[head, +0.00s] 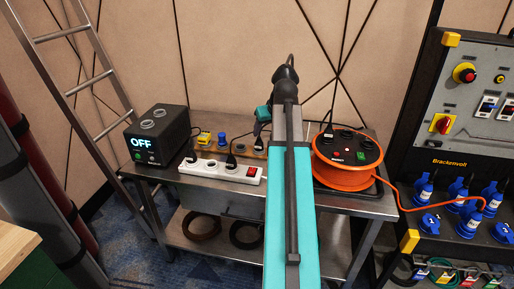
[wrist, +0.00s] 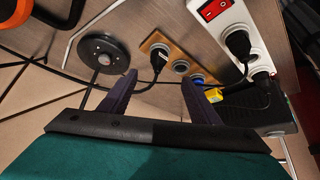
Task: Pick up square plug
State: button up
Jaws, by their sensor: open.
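My gripper (wrist: 156,92) is open and empty, its two dark fingers spread apart; in the head view my arm largely hides it. Beyond the fingers in the wrist view, a black plug (wrist: 158,60) with a cable sits on a wooden socket board (wrist: 151,41). A small yellow boxy piece (wrist: 214,96) lies right of the fingers, near a blue piece (wrist: 197,81). The yellow piece (head: 204,138) and blue piece (head: 222,139) also show on the bench in the head view. I cannot tell which piece is the square plug.
A white power strip (head: 198,168) with black plugs lies along the front of the metal bench (head: 290,262). A black box reading OFF (head: 158,136) stands left, an orange cable reel (head: 345,176) right. A ladder (head: 75,62) leans left; a socket panel (head: 455,140) stands right.

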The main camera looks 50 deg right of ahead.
aim_at(260, 142)
jog(key=shift+w+f, duration=0.1)
jog(key=shift+x, duration=4.2)
jog(key=shift+p+x, duration=0.35)
jog(key=shift+x, duration=2.25)
jog(key=shift+d, duration=0.2)
jog(key=shift+c, duration=0.5)
